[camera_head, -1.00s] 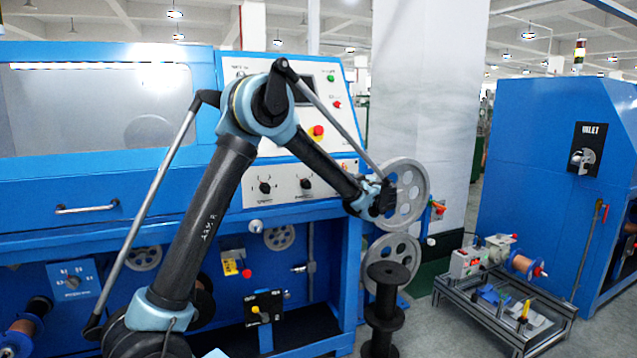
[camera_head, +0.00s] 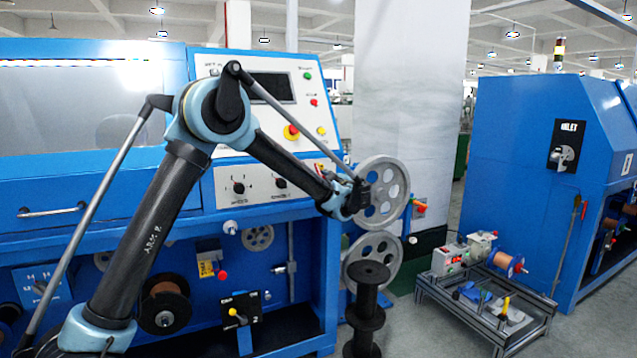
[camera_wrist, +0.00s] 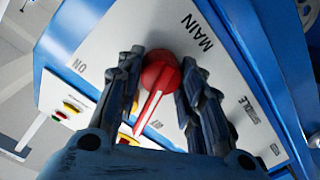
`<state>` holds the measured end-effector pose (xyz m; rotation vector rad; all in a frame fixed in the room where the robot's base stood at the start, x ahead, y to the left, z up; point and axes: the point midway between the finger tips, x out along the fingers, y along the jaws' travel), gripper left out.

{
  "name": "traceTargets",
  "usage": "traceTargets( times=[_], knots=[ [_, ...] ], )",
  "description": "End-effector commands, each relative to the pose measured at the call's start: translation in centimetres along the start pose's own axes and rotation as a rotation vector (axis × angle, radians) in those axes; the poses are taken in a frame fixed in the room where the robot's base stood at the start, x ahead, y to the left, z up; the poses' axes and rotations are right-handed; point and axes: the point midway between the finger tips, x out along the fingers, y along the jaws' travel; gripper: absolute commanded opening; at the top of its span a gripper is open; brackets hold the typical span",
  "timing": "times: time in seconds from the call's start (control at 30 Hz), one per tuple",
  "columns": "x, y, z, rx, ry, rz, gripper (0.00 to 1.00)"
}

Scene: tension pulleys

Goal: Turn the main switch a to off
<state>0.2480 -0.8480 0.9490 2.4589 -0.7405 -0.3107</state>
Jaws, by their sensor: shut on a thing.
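The main switch is a red rotary knob (camera_wrist: 158,78) on a white plate in the wrist view, with MAIN printed beside it. ON is printed to its left and OFF below it. The knob's pale-marked handle points down and slightly left, close to the OFF print. My gripper (camera_wrist: 156,92) is shut on the knob, one dark finger on each side of its handle. In the head view my gripper (camera_head: 357,196) is at the right end of the blue machine, in front of a grey pulley. The switch is hidden there.
The blue machine (camera_head: 110,195) carries a control panel with a red knob (camera_head: 291,132). A grey pulley (camera_head: 392,185) is close behind my gripper. A black spool (camera_head: 368,310) and a low metal-frame cart (camera_head: 490,310) stand on the floor. A second blue machine (camera_head: 520,160) is at right.

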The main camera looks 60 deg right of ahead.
Motion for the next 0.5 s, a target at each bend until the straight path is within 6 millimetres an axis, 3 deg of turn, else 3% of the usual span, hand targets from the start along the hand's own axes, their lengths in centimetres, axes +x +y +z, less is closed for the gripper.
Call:
traceTargets(
  times=[0.1, 0.13, 0.2, 0.5],
  knots=[
    [-0.11, -0.07, -0.07, 0.001, 0.002, -0.002, 0.0],
    [-0.12, -0.07, -0.06, 0.001, 0.002, -0.002, 0.39],
    [-0.13, -0.06, -0.04, 0.001, 0.002, -0.001, 0.55],
    [-0.2, 0.08, 0.08, 0.001, -0.001, 0.001, 0.55]
  ],
)
